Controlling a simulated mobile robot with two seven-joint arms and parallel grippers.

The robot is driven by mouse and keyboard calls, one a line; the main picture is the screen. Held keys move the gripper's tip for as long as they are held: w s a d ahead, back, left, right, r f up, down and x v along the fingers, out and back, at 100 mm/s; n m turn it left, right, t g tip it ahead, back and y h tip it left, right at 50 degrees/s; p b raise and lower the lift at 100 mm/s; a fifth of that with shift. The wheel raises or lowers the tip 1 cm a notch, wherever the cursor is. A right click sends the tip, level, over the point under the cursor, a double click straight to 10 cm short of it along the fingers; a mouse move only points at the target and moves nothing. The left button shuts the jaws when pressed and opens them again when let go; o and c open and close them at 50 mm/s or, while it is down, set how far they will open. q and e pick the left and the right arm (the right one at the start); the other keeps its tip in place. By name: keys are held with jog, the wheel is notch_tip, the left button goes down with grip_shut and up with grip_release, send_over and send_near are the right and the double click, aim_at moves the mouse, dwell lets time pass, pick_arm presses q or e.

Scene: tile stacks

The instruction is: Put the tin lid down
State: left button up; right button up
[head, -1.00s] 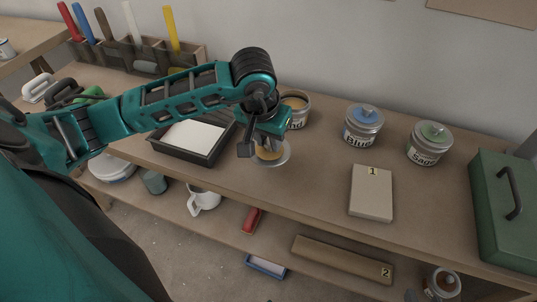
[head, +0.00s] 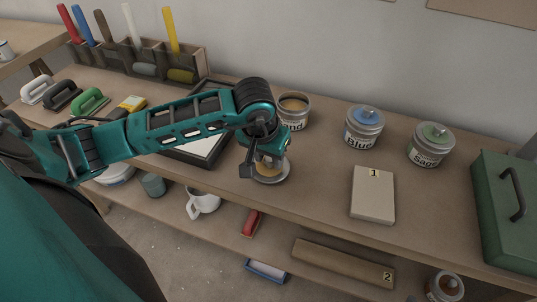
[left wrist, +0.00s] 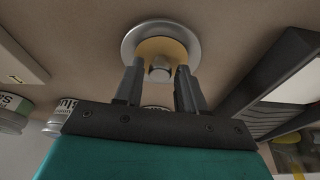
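The tin lid (head: 270,172) is a round silver disc with a tan middle and a small knob. It appears to lie flat on the bench top, in front of the open Sand tin (head: 294,113). It also shows in the left wrist view (left wrist: 129,44). My left gripper (head: 268,161) is right above the lid, pointing down. In the left wrist view its two fingers (left wrist: 160,78) stand either side of the knob, with a narrow gap at each side, so it looks open around the knob. My right gripper is not in view.
The lidded Blue tin (head: 363,130) and Sage tin (head: 429,146) stand to the right. A black tray (head: 199,153) is close on the left, partly behind my arm. Bare bench lies between lid and block.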

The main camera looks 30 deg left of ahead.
aim_at(263, 176)
pick_arm(q)
jog(key=shift+o, duration=0.9)
jog(key=shift+r, duration=0.2)
jog(key=p+v, duration=0.2)
jog(key=v, duration=1)
jog(key=shift+s, duration=0.1)
